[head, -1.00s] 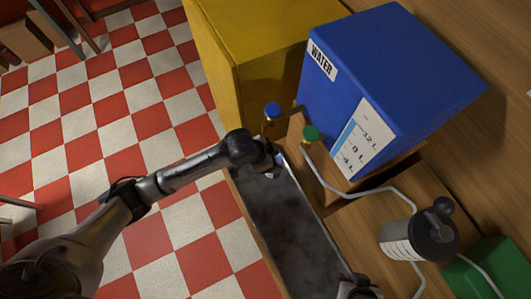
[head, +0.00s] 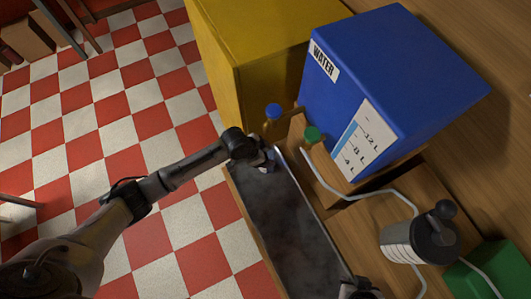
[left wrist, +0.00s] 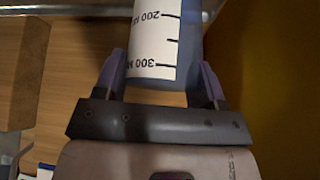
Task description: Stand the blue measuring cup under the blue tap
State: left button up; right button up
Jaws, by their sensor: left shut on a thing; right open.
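The blue measuring cup (left wrist: 155,45) shows in the left wrist view with a white scale label, marked 200 and 300, upside down in that picture. My left gripper (left wrist: 162,72) is shut on it, one finger on each side. In the head view my left gripper (head: 265,163) is over the back end of the dark tray, just below the blue tap (head: 273,111) in the picture. The cup is mostly hidden there, and I cannot tell whether it touches the tray. My right gripper (head: 358,289) is open at the bottom edge, partly cut off.
A green tap (head: 312,135) is close to the right of the blue tap. The blue water tank (head: 390,80) and yellow cabinet (head: 265,50) stand behind. The long dark tray (head: 290,230) is otherwise clear. A pump bottle (head: 405,240) and white tube lie right.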

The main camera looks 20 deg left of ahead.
pick_arm(q)
jog(key=shift+f, duration=0.15)
jog(key=o, duration=1.2)
jog(key=shift+a+r, duration=0.1)
jog(key=shift+r, duration=0.3)
jog(key=v, duration=1.1)
jog(key=shift+r+p, duration=0.25)
jog(key=shift+p, duration=0.2)
jog(key=s+d+f+n, duration=0.1)
jog(key=s+d, duration=0.1)
jog(key=s, duration=0.3)
jog(key=s+d+f+n, duration=0.1)
jog(key=s+d+f, duration=0.1)
jog(key=s, duration=0.4)
jog(key=s+a+n+y, duration=0.2)
jog(key=s+a+n, duration=0.1)
jog(key=s, duration=0.3)
jog(key=s+a+n+y, duration=0.3)
jog(key=s, duration=0.4)
jog(key=shift+s+g, duration=0.25)
jog(key=shift+g, duration=0.05)
